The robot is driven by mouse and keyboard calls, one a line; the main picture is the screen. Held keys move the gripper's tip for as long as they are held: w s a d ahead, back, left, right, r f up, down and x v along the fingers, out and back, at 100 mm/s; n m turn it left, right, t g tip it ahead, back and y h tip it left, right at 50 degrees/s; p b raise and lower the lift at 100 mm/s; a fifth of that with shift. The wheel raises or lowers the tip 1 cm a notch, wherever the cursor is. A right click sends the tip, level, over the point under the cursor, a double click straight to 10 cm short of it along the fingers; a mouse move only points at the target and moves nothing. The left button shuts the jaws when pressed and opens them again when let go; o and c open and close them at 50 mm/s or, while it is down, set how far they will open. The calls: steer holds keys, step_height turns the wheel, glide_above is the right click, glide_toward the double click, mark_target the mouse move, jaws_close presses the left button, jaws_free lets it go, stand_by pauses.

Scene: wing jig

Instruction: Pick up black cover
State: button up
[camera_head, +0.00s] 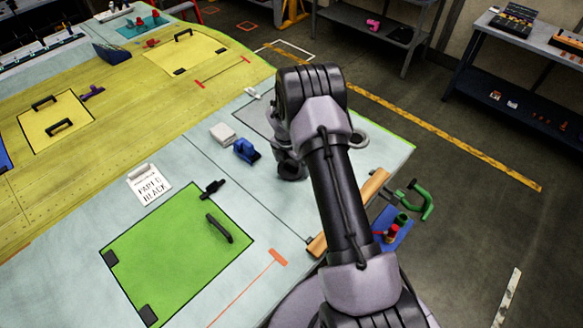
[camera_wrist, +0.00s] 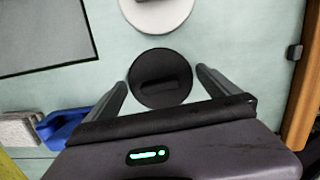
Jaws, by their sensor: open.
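The black cover (camera_wrist: 160,66) is a round dark disc with a raised bar across its middle, lying on the pale blue-green surface in the wrist view. My gripper (camera_wrist: 163,84) is open, with one finger to the left of the cover and one to the right. No gap closes on it, and the cover's near edge lies between the fingers. How high the fingers are above the surface I cannot tell. In the head view my arm reaches over the right part of the wing, and the cover cannot be made out there.
A white disc (camera_wrist: 157,14) lies just beyond the cover. A blue tool (camera_head: 245,151) and a white block (camera_head: 222,133) lie to the left. A wooden bar (camera_wrist: 306,85) runs along the right. A green panel (camera_head: 178,250) with a black handle is at the front left.

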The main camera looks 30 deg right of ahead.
steer(key=c, duration=1.4)
steer(key=shift+r, duration=0.1)
